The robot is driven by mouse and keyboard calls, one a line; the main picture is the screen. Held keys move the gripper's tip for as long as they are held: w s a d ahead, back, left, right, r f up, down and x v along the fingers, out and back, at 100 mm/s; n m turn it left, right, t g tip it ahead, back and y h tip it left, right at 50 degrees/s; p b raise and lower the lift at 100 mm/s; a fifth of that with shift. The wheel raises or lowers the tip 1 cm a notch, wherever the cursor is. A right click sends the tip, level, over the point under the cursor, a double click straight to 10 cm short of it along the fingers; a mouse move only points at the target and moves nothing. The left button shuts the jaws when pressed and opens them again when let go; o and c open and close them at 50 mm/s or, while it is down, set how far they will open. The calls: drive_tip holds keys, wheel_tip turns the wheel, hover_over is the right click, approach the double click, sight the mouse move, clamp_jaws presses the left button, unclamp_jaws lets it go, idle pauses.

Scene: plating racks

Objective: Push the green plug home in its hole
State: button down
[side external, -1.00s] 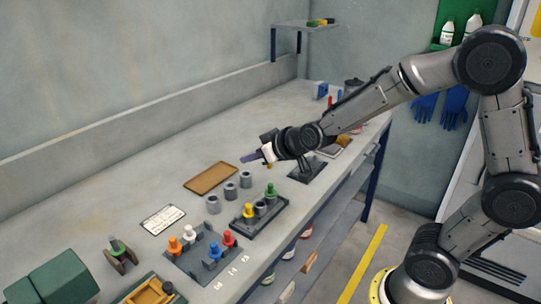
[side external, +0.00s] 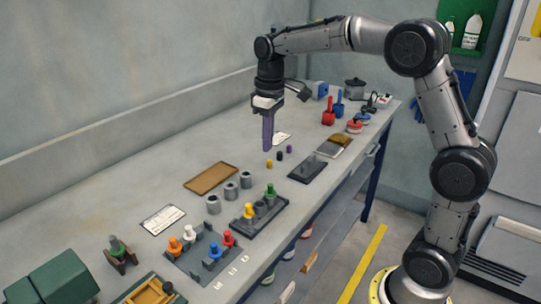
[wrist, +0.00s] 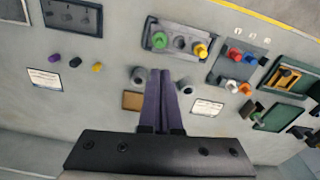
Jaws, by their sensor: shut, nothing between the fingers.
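The green plug (side external: 270,190) stands upright at the right end of a dark rack (side external: 279,212). I cannot tell how deep the green plug sits. In the wrist view the green plug (wrist: 158,40) is beyond my fingertips, slightly left. My gripper (side external: 267,149) has long purple fingers, pointing down, shut and empty. It is in the air above the bench, clear of the rack. The fingers also show together in the wrist view (wrist: 162,72).
Another rack (side external: 190,258) holds orange, white, blue and red plugs. Small yellow, black and purple pegs (side external: 280,156) stand behind. A green-topped stand (side external: 119,250) is at front left.

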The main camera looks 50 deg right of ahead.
sight(271, 185)
drive_tip(key=shift+g, duration=0.3)
drive_tip(key=shift+s+d+f, duration=0.1)
drive_tip(key=shift+s+f, duration=0.05)
drive_tip(key=shift+f, duration=2.5)
drive_tip(key=shift+s+d+f, duration=0.1)
drive_tip(key=shift+s+f, duration=0.05)
drive_tip(key=shift+f, duration=2.45)
drive_tip(key=shift+f, duration=0.45)
